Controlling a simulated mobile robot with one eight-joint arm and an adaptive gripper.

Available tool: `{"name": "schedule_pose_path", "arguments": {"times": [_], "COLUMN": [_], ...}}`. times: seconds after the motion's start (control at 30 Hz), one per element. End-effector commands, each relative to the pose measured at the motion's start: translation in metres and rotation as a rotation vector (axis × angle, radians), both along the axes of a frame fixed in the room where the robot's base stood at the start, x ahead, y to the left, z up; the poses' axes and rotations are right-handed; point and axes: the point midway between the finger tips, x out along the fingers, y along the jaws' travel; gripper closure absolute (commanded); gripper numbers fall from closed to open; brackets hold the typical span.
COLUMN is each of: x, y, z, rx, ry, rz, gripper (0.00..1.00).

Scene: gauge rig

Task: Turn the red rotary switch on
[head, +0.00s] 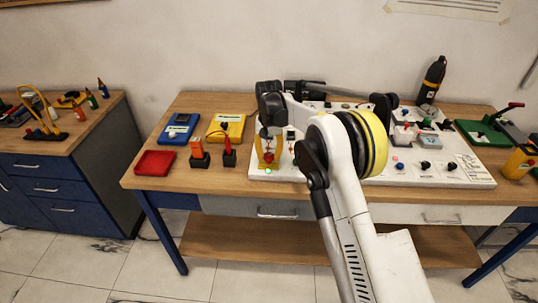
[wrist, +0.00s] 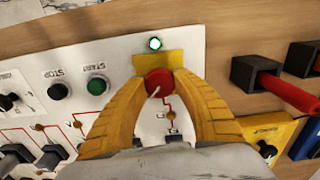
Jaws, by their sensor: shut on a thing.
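The red rotary switch (wrist: 158,83) is a round red knob with a pale pointer line, set on a yellow plate (wrist: 150,64) of the white panel in the wrist view. My gripper (wrist: 160,86) has its two yellow fingers shut on the knob, one on each side. A green lamp (wrist: 154,43) just beyond the plate is lit. In the head view my gripper (head: 268,160) reaches down at the left end of the white panel (head: 470,177); the knob is small there and partly covered by the fingers.
Left of the panel are a red tray (head: 155,163), a blue device (head: 178,129), a yellow device (head: 225,128) and small blocks with plugs. Green START (wrist: 97,85) and black STOP (wrist: 57,91) buttons lie close to my fingers. My arm covers the panel's middle.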

Motion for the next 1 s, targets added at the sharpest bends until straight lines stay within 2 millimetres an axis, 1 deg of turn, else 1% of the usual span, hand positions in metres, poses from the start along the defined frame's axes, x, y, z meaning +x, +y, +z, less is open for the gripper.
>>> {"name": "schedule_pose_path", "arguments": {"times": [0.23,0.7,0.73,0.8,1.0], "x": [-0.0003,-0.0004,-0.0004,-0.0004,-0.0002], "y": [-0.0001,-0.0001,-0.0002,-0.0001,-0.0001], "z": [-0.0006,-0.0008,-0.0008,-0.0007,-0.0004], "rx": [0.0,0.0,0.0,0.0,0.0], "ry": [0.001,0.001,0.001,0.001,0.001], "rz": [-0.06,-0.071,-0.071,-0.07,-0.07], "gripper": [0.97,0.97,0.58,0.41,0.41]}}
